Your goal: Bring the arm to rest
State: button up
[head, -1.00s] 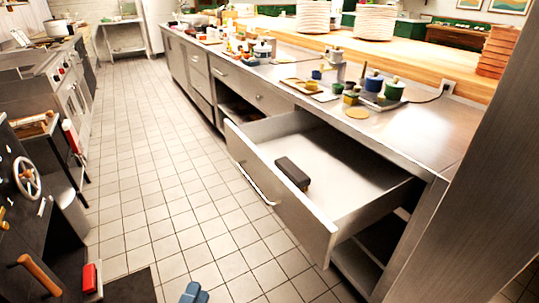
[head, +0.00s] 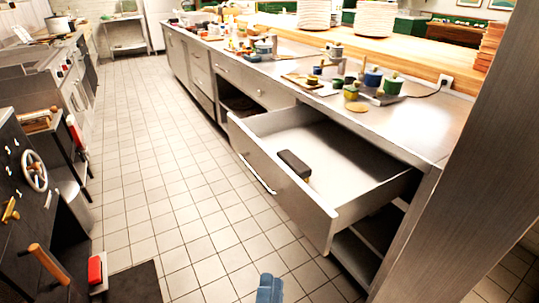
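A blue piece of my arm (head: 269,289) shows at the bottom edge of the head view, over the tiled floor. It is apart from the open drawer (head: 285,186) in the picture. The rest of my arm and my gripper are out of view, so I cannot see whether it is open or holds anything. A dark block-like object (head: 294,164) with a tan part lies inside the pulled-out drawer.
The steel counter (head: 420,132) with pots and trays runs along the right. The open drawer juts into the aisle. A dark panel with a white handwheel (head: 35,171) and an orange handle (head: 48,262) stands left. The tiled aisle (head: 150,180) is clear.

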jog(key=s+d+r+n+y, duration=0.1)
jog(key=s+d+n+y, duration=0.2)
jog(key=s+d+n, duration=0.45)
jog(key=s+d+r+n+y, duration=0.2)
jog(key=s+d, duration=0.3)
jog(key=d, duration=0.5)
jog(key=s+d+r+n+g, duration=0.1)
jog(key=s+r+g, duration=0.1)
jog(key=s, duration=0.5)
jog(key=s+d+r+n+g+h, duration=0.1)
jog(key=s+r+n+g, duration=0.1)
jog(key=s+r, duration=0.3)
jog(key=s+d+r+n+g+h, duration=0.1)
jog(key=s+r, duration=0.3)
jog(key=s, duration=0.4)
jog(key=shift+s+d+n+g, duration=0.35)
jog(key=shift+n+g, duration=0.3)
jog(key=shift+g, duration=0.15)
jog(key=shift+w+a, duration=0.1)
jog(key=shift+a, duration=0.05)
